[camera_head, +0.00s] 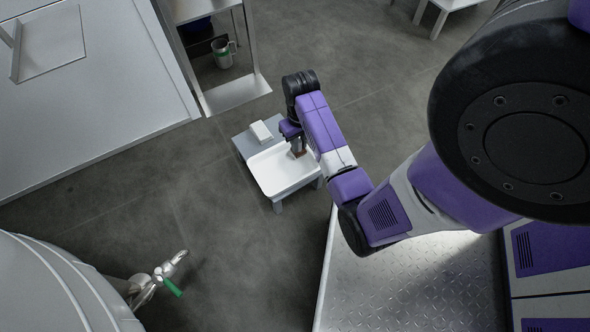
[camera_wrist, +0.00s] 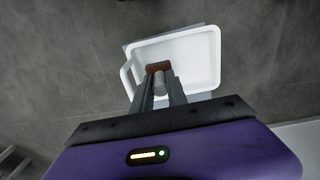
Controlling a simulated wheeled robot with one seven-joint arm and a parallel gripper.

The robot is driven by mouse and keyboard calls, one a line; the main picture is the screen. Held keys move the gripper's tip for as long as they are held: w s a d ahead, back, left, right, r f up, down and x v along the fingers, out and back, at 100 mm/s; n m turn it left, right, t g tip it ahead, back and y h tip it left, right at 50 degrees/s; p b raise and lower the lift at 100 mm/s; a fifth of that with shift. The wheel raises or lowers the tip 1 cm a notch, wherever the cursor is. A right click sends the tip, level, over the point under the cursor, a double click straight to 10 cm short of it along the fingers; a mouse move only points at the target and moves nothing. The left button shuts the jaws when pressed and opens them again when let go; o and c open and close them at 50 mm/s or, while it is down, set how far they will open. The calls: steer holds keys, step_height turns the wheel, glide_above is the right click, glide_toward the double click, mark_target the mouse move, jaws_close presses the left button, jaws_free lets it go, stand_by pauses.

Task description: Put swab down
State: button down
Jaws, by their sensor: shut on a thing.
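My gripper (camera_wrist: 160,84) is shut on the swab (camera_wrist: 159,68), which shows a brown block-like end and a grey rounded part between the fingers in the wrist view. In the head view the swab (camera_head: 299,153) shows as a small brown piece under my gripper (camera_head: 298,143). It is over the right part of a white shallow tray (camera_head: 270,178). The tray also fills the middle of the wrist view (camera_wrist: 205,75). I cannot tell whether the swab touches the tray.
The tray sits on a small grey stool (camera_head: 242,143), with a white box (camera_head: 265,131) behind it. A shelf (camera_head: 235,93) holding a metal jug (camera_head: 222,54) stands further back. A tank (camera_head: 50,290) with a green-handled valve (camera_head: 172,287) is at lower left. Open floor lies between.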

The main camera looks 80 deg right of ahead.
step_height(320, 180, down, 15)
steer(key=b, duration=0.7)
steer(key=shift+f, duration=0.15)
steer(key=c, duration=1.3)
jaws_free()
